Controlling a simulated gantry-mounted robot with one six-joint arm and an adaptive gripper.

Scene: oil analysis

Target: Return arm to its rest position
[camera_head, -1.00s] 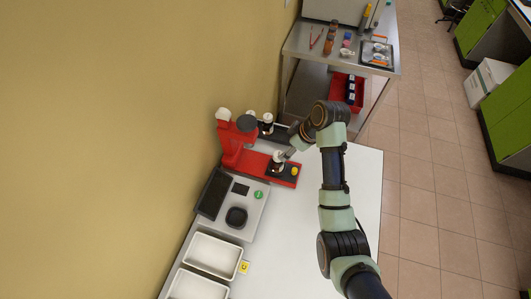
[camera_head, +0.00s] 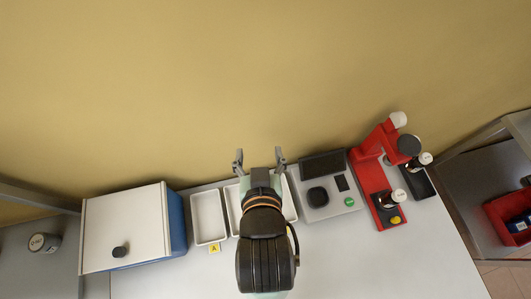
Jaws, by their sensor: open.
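My gripper (camera_head: 259,160) is open and empty, with its two fingers spread apart and pointing toward the yellow wall. It appears above the white trays at the middle of the bench, and my arm hides part of them. My dark wrist joint fills the lower middle of the view. The gripper holds nothing.
A red stand (camera_head: 370,180) with bottles beside it stands right of a grey scale (camera_head: 322,201). A white tray (camera_head: 208,218) with a yellow label lies left of my arm. A white and blue box (camera_head: 130,225) is further left. Bare bench (camera_head: 400,265) shows front right.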

